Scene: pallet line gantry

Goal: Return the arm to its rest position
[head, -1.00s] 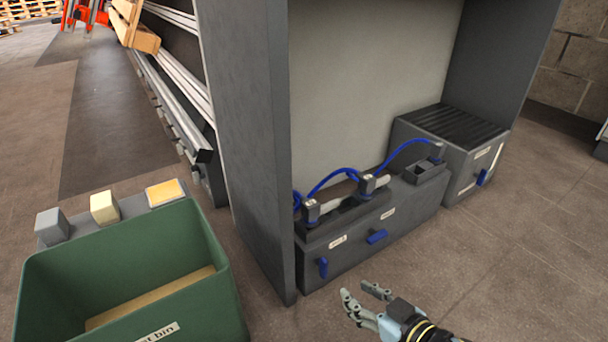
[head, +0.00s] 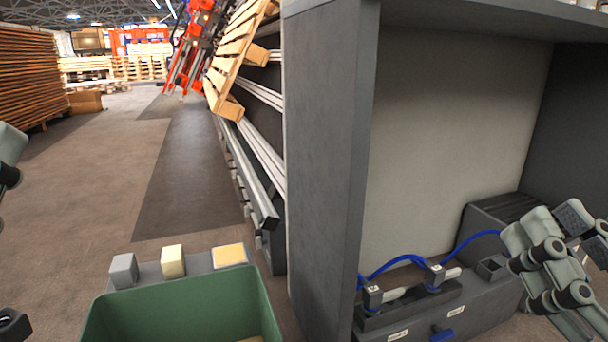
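My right gripper (head: 555,255) is raised close to the camera at the right edge of the head view. Its pale grey-green finger links and dark joints are partly cut off by the frame, and I cannot tell how far apart the fingertips are. I see nothing held in it. It overlaps the right part of the dark cabinet (head: 330,160) and the low grey unit with blue hoses (head: 480,310) in my view. At the left edge only pale and dark fragments of my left arm or gripper (head: 10,150) show, and its fingers cannot be judged.
A green bin (head: 185,305) stands at the bottom left, with grey, cream and yellow blocks (head: 173,261) on a ledge behind it. A tilted wooden pallet (head: 240,55) rests on the rail line beyond. Open floor (head: 100,185) lies to the left, with stacked pallets (head: 35,80) far back.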

